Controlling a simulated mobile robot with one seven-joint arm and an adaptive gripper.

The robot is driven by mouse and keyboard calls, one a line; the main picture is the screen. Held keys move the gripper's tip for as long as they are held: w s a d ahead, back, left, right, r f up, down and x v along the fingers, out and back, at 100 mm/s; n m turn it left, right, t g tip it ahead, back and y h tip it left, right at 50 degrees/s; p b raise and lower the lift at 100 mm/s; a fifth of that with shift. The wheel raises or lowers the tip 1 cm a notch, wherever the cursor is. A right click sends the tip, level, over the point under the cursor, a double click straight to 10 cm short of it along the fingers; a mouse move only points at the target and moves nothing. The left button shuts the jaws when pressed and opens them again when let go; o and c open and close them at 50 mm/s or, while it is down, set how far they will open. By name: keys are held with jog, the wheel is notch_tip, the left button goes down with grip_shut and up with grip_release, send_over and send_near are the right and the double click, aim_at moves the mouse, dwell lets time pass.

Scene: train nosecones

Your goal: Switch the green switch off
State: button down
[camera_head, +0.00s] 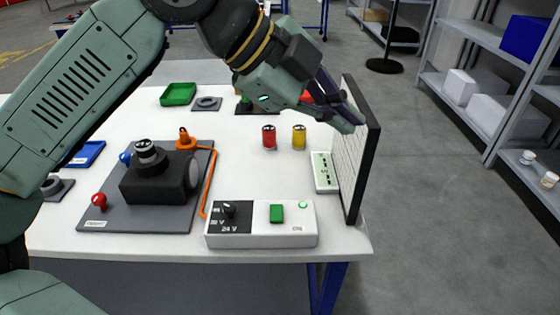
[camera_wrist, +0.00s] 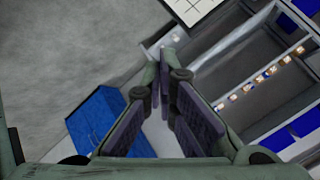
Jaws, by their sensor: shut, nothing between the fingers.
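The green switch (camera_head: 276,213) is a small green rocker on the top of a white power box (camera_head: 262,238) at the table's front edge. A small round green lamp (camera_head: 303,205) near it looks lit. A black dial (camera_head: 229,210) sits left of the switch, with voltage markings around it. My gripper (camera_head: 350,122) is shut and empty, above and to the right of the box, in front of the upright white board. In the wrist view my gripper (camera_wrist: 167,75) points away from the box, and the switch does not show there.
The black-edged board (camera_head: 366,155) stands at the table's right edge, close to my gripper. A grey plate (camera_head: 110,215) with a black device and orange cable lies left of the box. Red (camera_head: 269,138) and yellow (camera_head: 299,138) cylinders stand behind. The space above the box is clear.

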jog(key=w+a+f+n+y, duration=0.1)
jog(key=a+f+n+y, duration=0.2)
jog(key=a, duration=0.2)
jog(key=w+a+f+n+g+y, duration=0.1)
jog(key=w+a+f+n+y, duration=0.1)
jog(key=a+f+n+y, duration=0.1)
jog(key=a+n, duration=0.1)
jog(key=a, duration=0.1)
jog(key=shift+a+f+n+p, duration=0.25)
jog(key=shift+a+n+p, duration=0.05)
jog(key=shift+p, duration=0.05)
jog(key=b, duration=0.7)
send_near(281, 214)
jog(key=d+f, duration=0.2)
jog(key=f, duration=0.2)
jog(key=shift+w+d+f, duration=0.3)
jog(key=shift+d, duration=0.1)
jog(key=shift+w+f+b, duration=0.15)
jog(key=shift+f+b, duration=0.2)
jog(key=shift+f, duration=0.2)
